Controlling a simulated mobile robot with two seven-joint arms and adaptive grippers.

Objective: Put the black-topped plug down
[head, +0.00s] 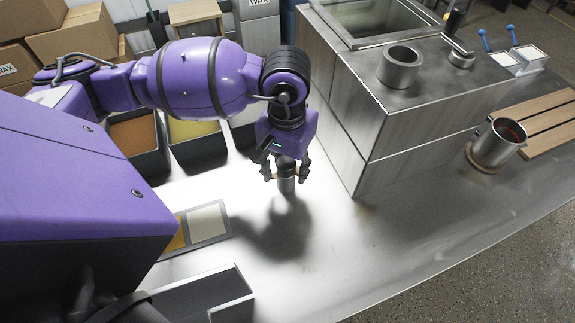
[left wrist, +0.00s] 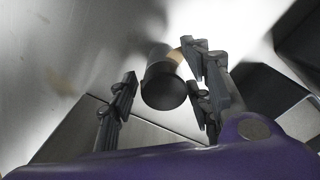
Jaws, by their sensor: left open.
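The black-topped plug (head: 287,185) is a short silver cylinder that stands about upright on the bare metal table, left of the big steel box. Its dark round top (left wrist: 164,92) faces the left wrist camera, and a tan part shows beside its body. My left gripper (head: 286,172) points down over the plug with one finger on each side. In the left wrist view its fingers (left wrist: 163,87) are apart, with a clear gap to the left finger; the right finger is close to the plug, and I cannot tell whether it touches. My right gripper is not in view.
The steel box (head: 355,150) rises just right of the gripper and carries a metal ring (head: 400,67). Bins of granules (head: 137,135) stand behind left. A flat sample tray (head: 205,222) and a grey tray (head: 232,290) lie nearer. The table front is clear.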

